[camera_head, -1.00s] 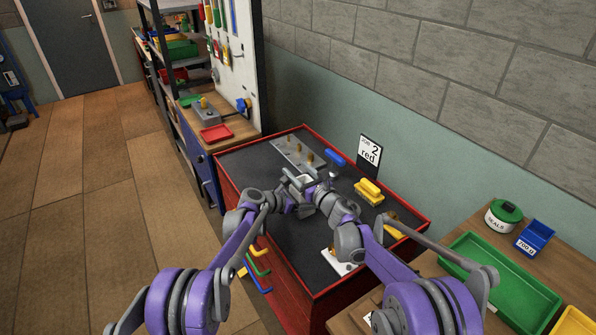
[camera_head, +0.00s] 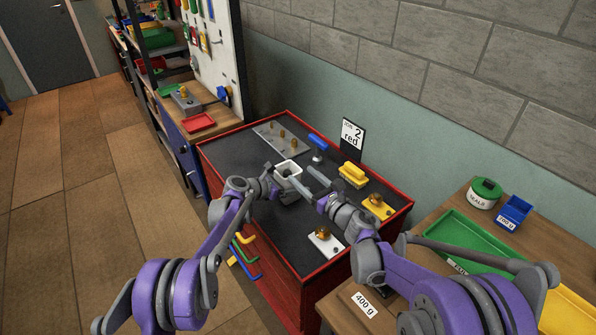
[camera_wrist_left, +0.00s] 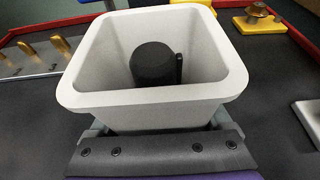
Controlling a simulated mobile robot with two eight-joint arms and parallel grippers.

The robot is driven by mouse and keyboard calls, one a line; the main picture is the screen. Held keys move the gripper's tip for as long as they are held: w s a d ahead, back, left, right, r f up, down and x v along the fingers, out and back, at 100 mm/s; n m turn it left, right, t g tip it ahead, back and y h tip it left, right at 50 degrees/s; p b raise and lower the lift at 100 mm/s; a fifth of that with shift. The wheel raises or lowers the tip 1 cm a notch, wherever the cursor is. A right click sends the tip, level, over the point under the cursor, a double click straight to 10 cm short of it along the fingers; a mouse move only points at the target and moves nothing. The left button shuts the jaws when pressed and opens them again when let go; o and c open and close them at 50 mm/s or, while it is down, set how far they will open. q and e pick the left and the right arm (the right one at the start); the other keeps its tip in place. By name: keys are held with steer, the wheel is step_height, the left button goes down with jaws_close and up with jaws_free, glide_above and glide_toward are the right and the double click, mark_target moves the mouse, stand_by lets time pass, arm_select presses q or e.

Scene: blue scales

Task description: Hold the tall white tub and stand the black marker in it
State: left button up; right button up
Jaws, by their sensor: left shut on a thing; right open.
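The white tub (camera_head: 280,171) is square-mouthed and upright above the dark bench top. My left gripper (camera_head: 286,180) is shut on it, and its open mouth fills the left wrist view (camera_wrist_left: 150,97). The black marker (camera_wrist_left: 154,64) is inside the tub, end up, with its clip at the right side. Its lower part is hidden by the tub's near wall, and I cannot make it out in the head view. My right gripper (camera_head: 309,181) is open and empty just right of the tub, its fingers pointing toward it.
The red-edged bench (camera_head: 250,202) holds a grey plate with brass pegs (camera_head: 272,138), a blue-handled item (camera_head: 318,142), a yellow block (camera_head: 353,175) and knobbed yellow (camera_head: 379,207) and white (camera_head: 325,240) plates. A "2 red" card (camera_head: 352,138) stands at the back. The bench's left front is clear.

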stand_by(0.3)
arm_select(q)
steer(key=o, duration=1.2)
steer(key=shift+a, duration=0.1)
steer(key=v, duration=1.2)
